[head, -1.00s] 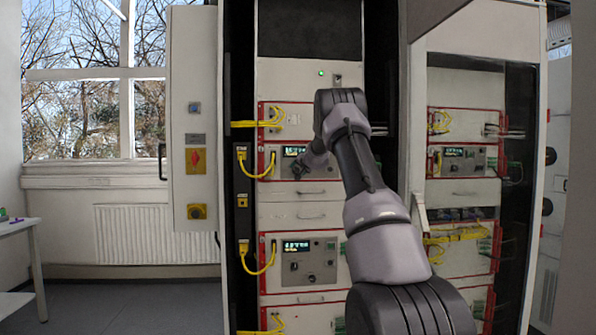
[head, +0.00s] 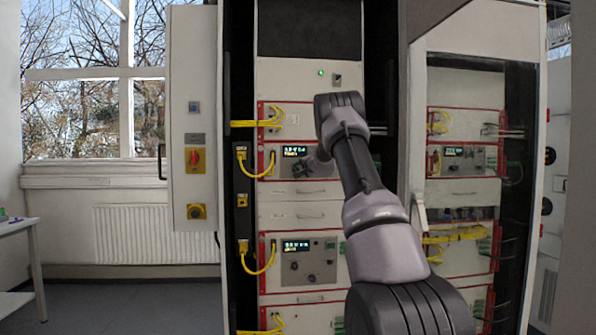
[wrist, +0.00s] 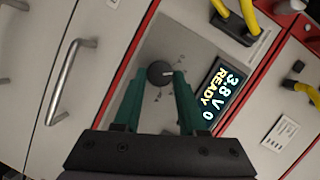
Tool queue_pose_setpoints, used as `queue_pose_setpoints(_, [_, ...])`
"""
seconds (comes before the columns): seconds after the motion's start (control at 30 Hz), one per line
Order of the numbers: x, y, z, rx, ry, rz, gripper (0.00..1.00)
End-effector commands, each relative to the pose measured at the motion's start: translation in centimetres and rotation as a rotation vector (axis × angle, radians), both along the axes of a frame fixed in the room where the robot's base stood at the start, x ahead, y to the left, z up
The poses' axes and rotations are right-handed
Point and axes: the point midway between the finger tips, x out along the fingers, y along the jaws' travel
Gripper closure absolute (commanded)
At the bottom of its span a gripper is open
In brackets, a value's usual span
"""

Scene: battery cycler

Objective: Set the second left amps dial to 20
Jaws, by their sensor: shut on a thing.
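The amps dial (wrist: 159,72) is a dark round knob on a grey panel with small scale marks around it. My gripper (wrist: 161,78) has its two green fingers on either side of the dial and is shut on it. The marks are too small to read, and the fingers cover part of them. Beside the dial, a lit display (wrist: 222,88) shows "3.8 V", a cut-off figure and "READY". In the head view my gripper (head: 301,168) is at the upper left cycler unit, just below its display (head: 294,151). The dial is hidden there.
A drawer with a metal handle (wrist: 72,80) lies beside the panel. Yellow cables (head: 262,168) hang at the rack's left edge. A similar unit with a display (head: 296,246) sits lower. An open cabinet door (head: 194,120) stands at the left.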

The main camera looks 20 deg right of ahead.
Motion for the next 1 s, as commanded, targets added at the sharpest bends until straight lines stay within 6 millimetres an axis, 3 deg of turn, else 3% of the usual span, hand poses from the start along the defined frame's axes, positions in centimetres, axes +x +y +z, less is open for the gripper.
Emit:
queue_pose_setpoints(0.6, [-0.08,-0.28,-0.84,0.56,-0.158,-0.003,1.0])
queue_pose_setpoints(1.0, [-0.04,-0.16,-1.06,0.832,-0.236,-0.002,1.0])
